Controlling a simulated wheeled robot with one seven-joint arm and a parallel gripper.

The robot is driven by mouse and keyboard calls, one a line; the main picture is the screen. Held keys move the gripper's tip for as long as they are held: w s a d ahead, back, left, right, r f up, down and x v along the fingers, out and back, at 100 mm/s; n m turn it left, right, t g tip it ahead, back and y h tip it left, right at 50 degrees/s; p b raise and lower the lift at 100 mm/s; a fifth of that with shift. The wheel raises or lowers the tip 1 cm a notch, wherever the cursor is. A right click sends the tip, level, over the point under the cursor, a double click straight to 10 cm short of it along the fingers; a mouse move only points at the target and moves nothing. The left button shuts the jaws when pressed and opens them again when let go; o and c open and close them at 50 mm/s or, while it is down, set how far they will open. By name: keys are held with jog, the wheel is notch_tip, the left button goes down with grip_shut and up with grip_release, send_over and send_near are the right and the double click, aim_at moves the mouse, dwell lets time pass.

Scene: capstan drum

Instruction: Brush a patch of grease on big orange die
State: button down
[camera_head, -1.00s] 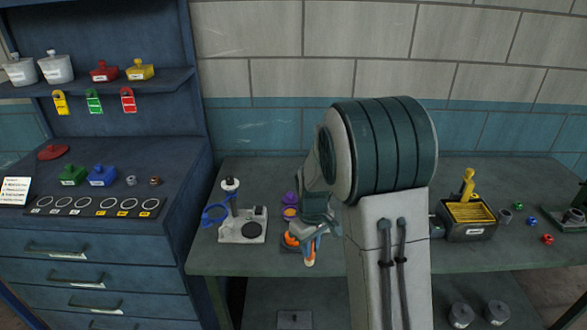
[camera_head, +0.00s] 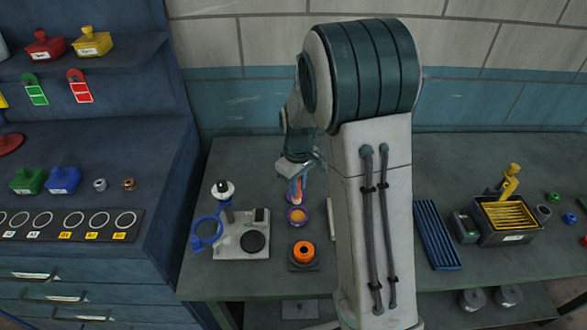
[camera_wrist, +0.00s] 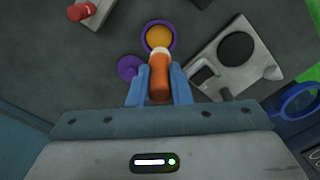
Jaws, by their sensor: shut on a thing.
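My gripper (camera_head: 298,182) is shut on an orange-handled brush (camera_wrist: 159,78), which points toward a small purple pot of orange-yellow grease (camera_head: 297,216). In the wrist view the brush's pale collar overlaps the near rim of the pot (camera_wrist: 159,36); the bristles are hard to see, and I cannot tell whether they touch the grease. A purple lid (camera_wrist: 129,67) lies beside the pot. The big orange die (camera_head: 304,251), round with a dark hole, sits on a dark square base (camera_head: 304,267) in front of the pot. My gripper is behind it, clear of it.
A grey fixture with a black disc (camera_head: 254,241) and a blue ring handle (camera_head: 207,229) stands left of the pot. Right of my arm are a blue ribbed tray (camera_head: 437,236) and a bin with yellow slats (camera_head: 508,215). A blue cabinet (camera_head: 90,215) borders the left.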

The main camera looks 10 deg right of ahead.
aim_at(298, 199)
jog(key=shift+s+d+f+b, duration=0.1)
jog(key=shift+d+f+b, duration=0.05)
jog(key=shift+f+b, duration=1.75)
jog(key=shift+f, duration=1.1)
jog(key=shift+f+b, duration=0.55)
jog(key=shift+b, duration=0.05)
jog(key=shift+r, duration=0.1)
jog(key=shift+r+p, duration=2.25)
jog(key=shift+r, duration=1.25)
